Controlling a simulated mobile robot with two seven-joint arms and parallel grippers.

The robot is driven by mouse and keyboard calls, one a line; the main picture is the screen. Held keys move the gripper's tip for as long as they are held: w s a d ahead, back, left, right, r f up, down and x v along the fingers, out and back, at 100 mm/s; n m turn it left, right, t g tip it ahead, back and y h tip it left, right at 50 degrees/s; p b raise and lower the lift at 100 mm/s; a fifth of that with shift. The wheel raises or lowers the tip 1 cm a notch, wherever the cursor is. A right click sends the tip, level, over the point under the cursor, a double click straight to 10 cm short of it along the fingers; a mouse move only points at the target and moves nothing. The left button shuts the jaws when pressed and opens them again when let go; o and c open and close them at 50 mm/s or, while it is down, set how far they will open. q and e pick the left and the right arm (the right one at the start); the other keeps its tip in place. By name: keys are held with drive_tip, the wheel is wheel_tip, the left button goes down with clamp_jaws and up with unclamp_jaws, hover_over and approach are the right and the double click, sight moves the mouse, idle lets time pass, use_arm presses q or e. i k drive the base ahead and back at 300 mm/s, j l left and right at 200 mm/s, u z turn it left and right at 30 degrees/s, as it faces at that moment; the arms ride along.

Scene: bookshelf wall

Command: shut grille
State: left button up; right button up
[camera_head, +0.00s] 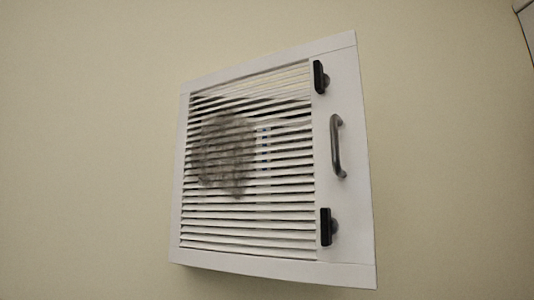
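A white louvred grille (346,72) is on the beige wall in the middle of the head view. Its right edge looks larger and nearer than its left edge, so the panel seems to stand at an angle to the wall. A grey curved handle (336,146) is on its right side. A black latch (320,77) sits above the handle and another black latch (326,228) sits below it. A grey-brown dusty patch (227,153) covers part of the slats. Small blue marks show between the slats. Neither of my grippers is in view.
The beige wall (90,130) around the grille is bare. A pale edge with a dark line (526,25) shows in the top right corner. No obstacle shows in front of the grille.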

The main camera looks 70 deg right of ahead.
sight(342, 169)
drive_tip(key=z, duration=1.95)
drive_tip(key=k+j+u, duration=0.1)
drive_tip(key=k+u, duration=0.2)
drive_tip(key=k+j+u, duration=0.15)
drive_tip(key=u, duration=0.15)
